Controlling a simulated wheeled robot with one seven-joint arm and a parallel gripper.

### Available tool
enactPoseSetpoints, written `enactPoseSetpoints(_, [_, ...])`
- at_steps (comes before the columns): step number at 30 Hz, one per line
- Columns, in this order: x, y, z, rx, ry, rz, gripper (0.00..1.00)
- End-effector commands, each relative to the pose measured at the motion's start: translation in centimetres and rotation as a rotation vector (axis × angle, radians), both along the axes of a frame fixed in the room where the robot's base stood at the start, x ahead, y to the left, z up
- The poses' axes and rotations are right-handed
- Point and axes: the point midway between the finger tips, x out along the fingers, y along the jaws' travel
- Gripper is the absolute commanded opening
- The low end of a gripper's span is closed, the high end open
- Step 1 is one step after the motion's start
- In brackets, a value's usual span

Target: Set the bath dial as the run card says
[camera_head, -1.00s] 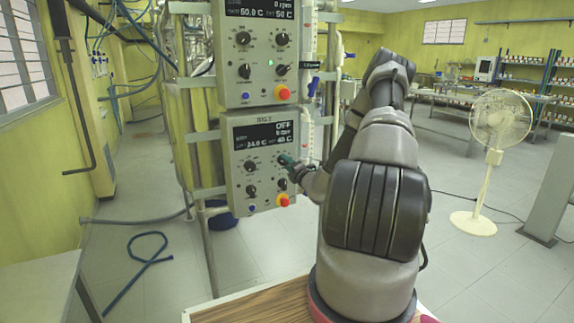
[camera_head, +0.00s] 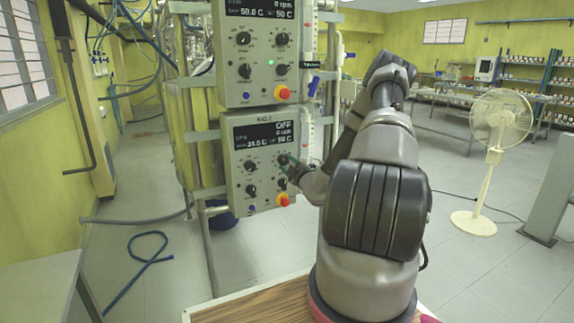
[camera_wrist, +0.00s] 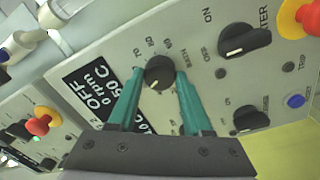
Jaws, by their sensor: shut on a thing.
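The lower control box (camera_head: 240,185) has a dark display (camera_head: 263,136) reading OFF, 0 rpm, about 24 C and SET 50 C. The wrist view also shows OFF, 0 rpm and 50 C on this display (camera_wrist: 97,98). The bath dial (camera_wrist: 158,71) is a black knob with a pale pointer line, beside lettering that seems to read BATH. My gripper (camera_wrist: 161,80) has its teal fingers on either side of this dial and is shut on it. In the head view my gripper (camera_head: 291,164) is at the box's upper right knob and partly hides it. I cannot make out a run card.
The same box has a heater switch (camera_wrist: 243,42), a lower knob (camera_wrist: 250,118), a blue button (camera_wrist: 295,101) and a red stop button (camera_wrist: 300,16) close by. A similar box (camera_head: 258,60) hangs above, reading 50 C. A white fan (camera_head: 497,125) stands at the right.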

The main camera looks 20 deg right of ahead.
Motion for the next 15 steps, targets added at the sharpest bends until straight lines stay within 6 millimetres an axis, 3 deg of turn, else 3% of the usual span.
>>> enactPoseSetpoints(15, [-0.07,0.04,-0.09,0.118,0.006,0.001,0.00])
